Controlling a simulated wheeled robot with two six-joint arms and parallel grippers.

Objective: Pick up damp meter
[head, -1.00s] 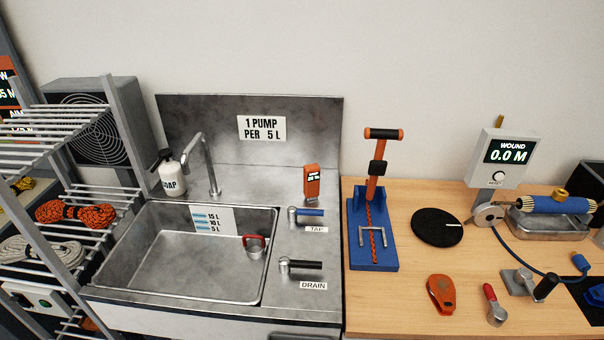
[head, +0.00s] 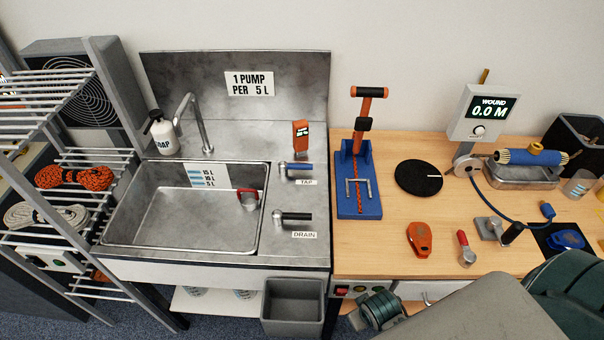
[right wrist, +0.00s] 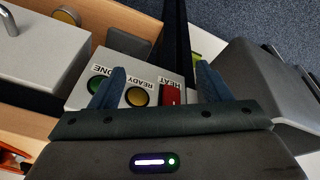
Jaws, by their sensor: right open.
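The damp meter appears to be the upright orange handheld device (head: 300,138) with a small lit display. It stands on the steel ledge at the sink's back right corner, behind the blue-handled tap (head: 296,168). Its display text is too small to read. My right gripper (right wrist: 160,86) is open in the right wrist view, with nothing between its fingers. Behind its fingers is a control box (right wrist: 122,92) marked HEAT, READY and DONE. The damp meter does not show in that view. My right arm enters the head view at the bottom right, well apart from the meter. My left gripper is not in view.
The sink basin (head: 180,226) holds a red-handled cup (head: 247,200). A soap bottle (head: 162,134) stands at the back left. A blue stand with an orange T-handle (head: 362,195) is right of the meter. A wire rack (head: 75,210) stands at the left.

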